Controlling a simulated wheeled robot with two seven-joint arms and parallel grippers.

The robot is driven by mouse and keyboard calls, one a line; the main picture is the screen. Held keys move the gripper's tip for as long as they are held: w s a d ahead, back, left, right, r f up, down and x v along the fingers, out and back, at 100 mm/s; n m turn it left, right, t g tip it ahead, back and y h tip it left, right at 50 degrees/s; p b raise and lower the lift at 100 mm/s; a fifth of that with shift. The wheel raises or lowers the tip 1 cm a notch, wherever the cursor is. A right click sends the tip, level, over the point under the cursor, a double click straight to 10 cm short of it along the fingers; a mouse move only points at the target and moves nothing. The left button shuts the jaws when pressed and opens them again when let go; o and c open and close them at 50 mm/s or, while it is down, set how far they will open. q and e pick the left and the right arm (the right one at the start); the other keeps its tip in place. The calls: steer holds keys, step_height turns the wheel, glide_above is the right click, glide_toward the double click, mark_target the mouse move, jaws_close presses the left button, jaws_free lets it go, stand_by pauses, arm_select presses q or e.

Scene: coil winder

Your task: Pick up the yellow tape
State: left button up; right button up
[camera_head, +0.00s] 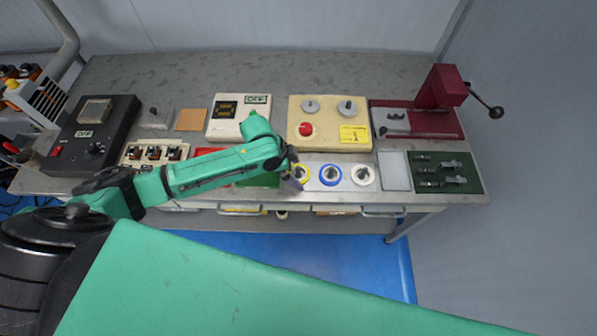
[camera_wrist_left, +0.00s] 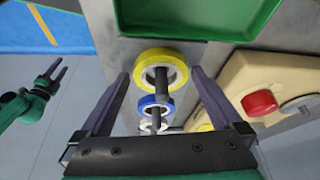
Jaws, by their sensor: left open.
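The yellow tape (camera_head: 307,175) is a ring at the left of a row of three rolls near the table's front edge. My left gripper partly covers it in the head view. In the left wrist view the yellow tape (camera_wrist_left: 160,54) sits around a dark upright post, between and beyond the fingers. My left gripper (camera_head: 291,182) is open and empty, close to the tape; its fingers (camera_wrist_left: 160,76) are spread on either side. My right gripper (camera_wrist_left: 62,68) shows at the left of the wrist view, with its fingers apart and nothing between them.
A blue roll (camera_head: 330,184) and a white roll (camera_head: 363,185) stand just right of the yellow tape. A green tray (camera_wrist_left: 200,33) lies beside it. A cream control box (camera_head: 328,145) with a red button stands behind. A grey tray (camera_head: 395,171) lies farther right.

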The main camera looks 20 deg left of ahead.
arm_select(q)
steer(key=c, duration=1.1)
steer(key=shift+r, duration=0.1)
